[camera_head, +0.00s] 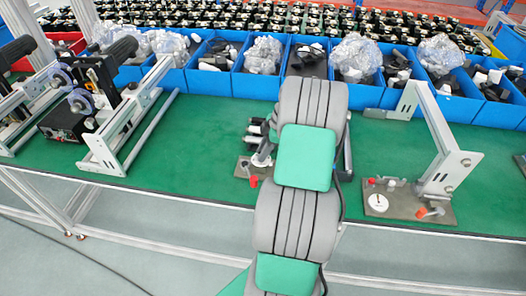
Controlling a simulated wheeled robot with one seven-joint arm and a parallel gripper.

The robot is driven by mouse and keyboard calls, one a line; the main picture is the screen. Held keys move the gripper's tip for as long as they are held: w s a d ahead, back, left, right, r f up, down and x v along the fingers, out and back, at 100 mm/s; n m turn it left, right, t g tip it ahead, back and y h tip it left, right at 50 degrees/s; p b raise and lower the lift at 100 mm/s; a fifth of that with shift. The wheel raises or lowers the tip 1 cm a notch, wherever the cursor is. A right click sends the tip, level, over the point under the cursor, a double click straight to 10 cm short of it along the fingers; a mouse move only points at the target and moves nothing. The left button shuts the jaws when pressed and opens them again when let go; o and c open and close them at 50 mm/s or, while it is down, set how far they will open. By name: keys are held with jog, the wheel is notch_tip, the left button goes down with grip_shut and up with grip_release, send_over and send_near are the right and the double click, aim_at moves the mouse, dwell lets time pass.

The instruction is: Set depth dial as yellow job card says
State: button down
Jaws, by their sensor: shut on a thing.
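A white round dial (378,203) with a small dark mark lies on the grey plate (405,212) of the right station. I cannot tell whether it is the depth dial, and its setting is too small to read. A second station's plate (241,171) shows partly at the left of my arm, with a red knob (253,182) at its front. No yellow job card can be made out. My gripper is hidden behind my grey and green arm links, so what it holds does not show.
The right station has a grey upright frame (435,140) and an orange-tipped lever (432,212). A machine with dark rollers (82,100) stands at left on the green bench top (190,140). Blue bins (212,80) line the back. The bench between the machine and my arm is clear.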

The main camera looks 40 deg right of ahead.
jog(key=shift+m+b, duration=0.3)
jog(key=shift+b, duration=0.05)
jog(key=m+b, duration=0.1)
jog(key=m, duration=0.1)
jog(key=m+t+h+b, duration=0.1)
jog(key=m+b, duration=0.1)
jog(key=shift+s+a+f+h, duration=0.1)
jog(key=shift+h, duration=0.2)
jog(key=m+t+h+b, duration=0.1)
jog(key=m+b, duration=0.1)
jog(key=m, duration=0.2)
jog(key=shift+a, duration=0.1)
jog(key=shift+m+h+b, duration=0.8)
jog(key=shift+m+b, duration=0.2)
jog(key=shift+m, duration=0.7)
jog(key=shift+r, duration=0.2)
jog(key=c, duration=1.2)
grip_release()
